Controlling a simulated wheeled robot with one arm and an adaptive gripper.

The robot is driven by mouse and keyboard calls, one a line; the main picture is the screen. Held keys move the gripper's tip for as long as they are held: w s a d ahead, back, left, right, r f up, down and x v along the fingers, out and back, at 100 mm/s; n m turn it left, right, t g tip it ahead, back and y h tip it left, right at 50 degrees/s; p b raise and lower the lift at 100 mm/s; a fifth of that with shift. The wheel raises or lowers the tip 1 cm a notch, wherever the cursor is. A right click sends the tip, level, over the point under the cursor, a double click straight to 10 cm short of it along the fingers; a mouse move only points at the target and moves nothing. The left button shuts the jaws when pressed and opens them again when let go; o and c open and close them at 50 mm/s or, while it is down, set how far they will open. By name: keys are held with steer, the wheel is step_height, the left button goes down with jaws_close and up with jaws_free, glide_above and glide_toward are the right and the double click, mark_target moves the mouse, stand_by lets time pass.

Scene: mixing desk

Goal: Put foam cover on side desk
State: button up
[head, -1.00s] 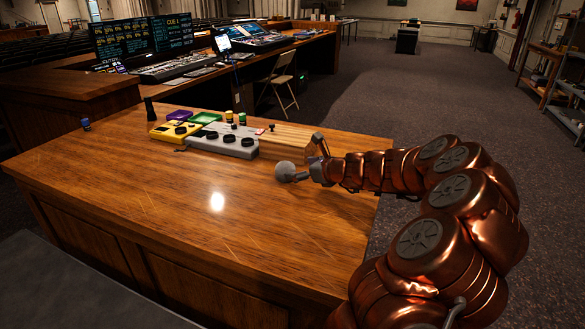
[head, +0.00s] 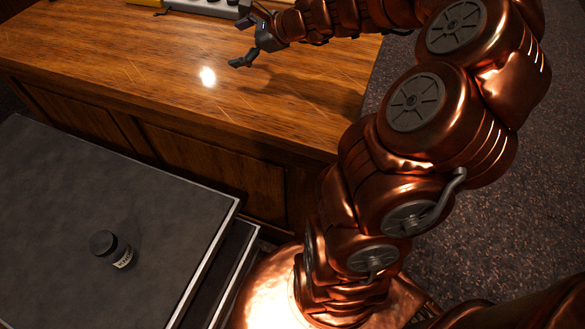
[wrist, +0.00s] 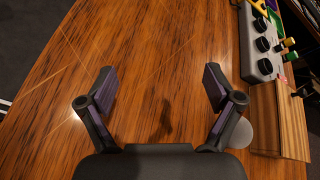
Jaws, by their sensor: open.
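A smooth grey rounded thing, perhaps the foam cover, shows in the wrist view (wrist: 240,134) just outside the right finger, which partly covers it. I cannot pick it out in the head view. I cannot tell which surface is the side desk: the wooden desk, or the dark grey top (head: 60,215) with a metal edge at lower left.
A black jar (head: 118,252) with a white label stands on the grey top. The wood left of the gripper is clear.

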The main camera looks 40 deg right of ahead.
steer(key=s+a+f+n+g, duration=0.2)
steer(key=s+a+n+g, duration=0.2)
steer(key=s+a+n, duration=0.5)
steer(key=s+a+f+n+g, duration=0.2)
steer(key=s+a+n+g, duration=0.4)
steer(key=a, duration=0.5)
steer(key=s+d+f+n+g+h, duration=0.1)
steer(key=s+d+f+n+h, duration=0.1)
steer(key=s, duration=0.9)
steer(key=s+d+f+n+g+h, duration=0.2)
steer(key=s+d+n+h, duration=0.2)
steer(key=s+n, duration=0.3)
steer(key=s, duration=0.4)
steer(key=shift+s+f, duration=0.15)
steer(key=shift+s, duration=0.2)
steer(key=s+p+v, duration=0.2)
steer(key=p+v, duration=1.2)
steer(key=v, duration=0.1)
steer(key=shift+r+t, duration=0.25)
steer(key=shift+t, duration=0.05)
